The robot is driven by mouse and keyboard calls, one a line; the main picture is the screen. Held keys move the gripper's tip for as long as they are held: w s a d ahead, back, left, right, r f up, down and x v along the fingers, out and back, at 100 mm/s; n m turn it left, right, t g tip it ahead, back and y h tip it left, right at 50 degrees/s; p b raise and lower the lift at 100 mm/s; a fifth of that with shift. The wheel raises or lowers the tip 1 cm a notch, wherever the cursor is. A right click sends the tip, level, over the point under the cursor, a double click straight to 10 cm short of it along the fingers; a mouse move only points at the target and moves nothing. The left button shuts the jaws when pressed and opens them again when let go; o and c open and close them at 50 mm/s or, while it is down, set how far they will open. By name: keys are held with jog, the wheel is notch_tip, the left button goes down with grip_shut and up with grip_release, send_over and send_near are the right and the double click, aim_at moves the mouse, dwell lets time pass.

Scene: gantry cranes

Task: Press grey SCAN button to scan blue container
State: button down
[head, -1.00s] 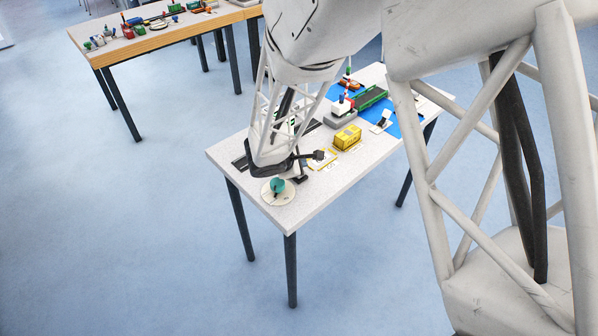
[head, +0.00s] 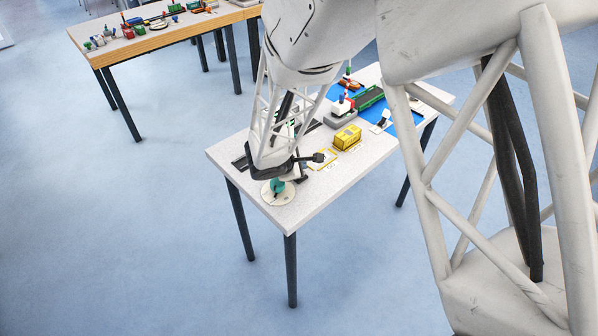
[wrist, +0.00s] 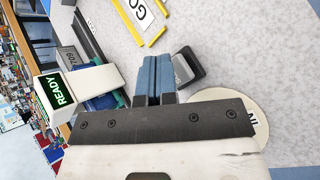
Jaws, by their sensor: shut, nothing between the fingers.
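In the wrist view, a dark block with a grey top (wrist: 188,67), apparently the SCAN button, stands just right of my fingertips. My gripper (wrist: 153,62) is shut and empty, its blue-grey fingers side by side. I cannot tell whether they touch the button. A white unit with a green-lit READY display (wrist: 62,91) stands to the left. A blue shape (wrist: 100,79) beside it, partly hidden, may be the blue container.

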jog(key=shift+f, duration=0.55)
dwell(0.7)
jog(key=shift+r, duration=0.95)
jog(key=shift+r, duration=0.1)
jog(key=shift+r, duration=2.45)
